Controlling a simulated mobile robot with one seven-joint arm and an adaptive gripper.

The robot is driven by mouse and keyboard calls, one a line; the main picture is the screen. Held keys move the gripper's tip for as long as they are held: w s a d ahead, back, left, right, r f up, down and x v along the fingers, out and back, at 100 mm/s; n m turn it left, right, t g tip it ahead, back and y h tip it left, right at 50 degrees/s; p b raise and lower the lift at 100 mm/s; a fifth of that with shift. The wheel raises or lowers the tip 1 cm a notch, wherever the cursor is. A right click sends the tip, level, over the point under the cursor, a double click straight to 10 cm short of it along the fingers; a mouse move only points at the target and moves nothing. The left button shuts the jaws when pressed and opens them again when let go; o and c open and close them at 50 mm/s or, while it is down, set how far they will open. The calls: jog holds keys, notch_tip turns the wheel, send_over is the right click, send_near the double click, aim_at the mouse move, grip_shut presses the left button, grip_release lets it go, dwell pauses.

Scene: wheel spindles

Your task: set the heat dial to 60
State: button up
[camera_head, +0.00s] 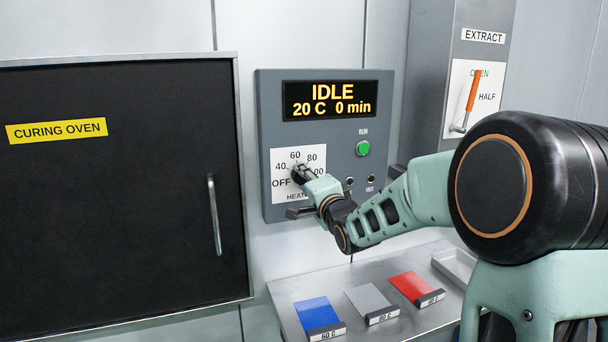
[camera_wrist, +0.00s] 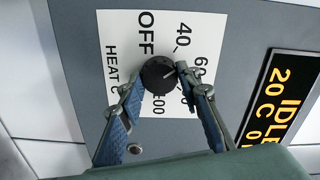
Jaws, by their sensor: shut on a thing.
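The heat dial is a round black knob (camera_wrist: 157,72) on a white scale plate (camera_head: 279,163), marked OFF, 40, 60, 80 and 100. My gripper (camera_head: 301,174) is at the knob, with one finger on either side of it; the wrist view shows the fingers (camera_wrist: 154,80) closed around it. In the head view the gripper hides most of the knob. The display (camera_head: 337,101) reads IDLE, 20 C, 0 min.
A green RUN button (camera_head: 363,148) sits right of the dial. The closed curing oven door (camera_head: 120,200) is at left. A shelf (camera_head: 372,280) below holds blue, grey and red pieces. An orange-handled extract lever (camera_head: 473,92) is at upper right.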

jog(key=m+p, duration=0.2)
jog(key=m, duration=0.3)
jog(key=shift+r, duration=0.15)
dwell(0.3)
jog(key=o, duration=1.2)
jog(key=v, duration=1.2)
